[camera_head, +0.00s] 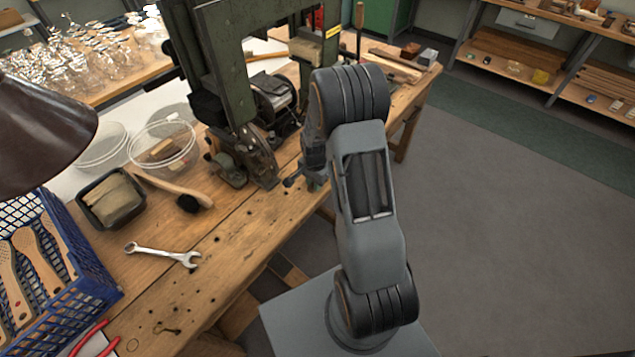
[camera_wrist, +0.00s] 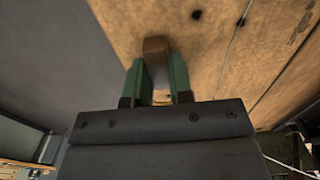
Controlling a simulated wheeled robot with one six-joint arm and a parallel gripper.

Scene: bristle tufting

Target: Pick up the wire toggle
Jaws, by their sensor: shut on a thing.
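The wire toggle (camera_wrist: 155,46) appears in the wrist view as a small brown block between the tips of my gripper's green fingers. My gripper (camera_wrist: 157,72) is shut on it, with the wooden bench top behind. A thin pale line, perhaps its wire, runs over the wood to the right; I cannot tell whether it joins the toggle. In the head view my gripper (camera_head: 312,183) is small and partly hidden by my arm, at the bench's front edge. The toggle cannot be made out there.
The bench (camera_head: 240,238) holds a green machine (camera_head: 240,95) close behind my gripper. A brush (camera_head: 180,192), a wrench (camera_head: 163,254), a black tray (camera_head: 110,200) and a blue crate (camera_head: 85,290) lie to the left. The floor (camera_head: 500,220) at right is clear.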

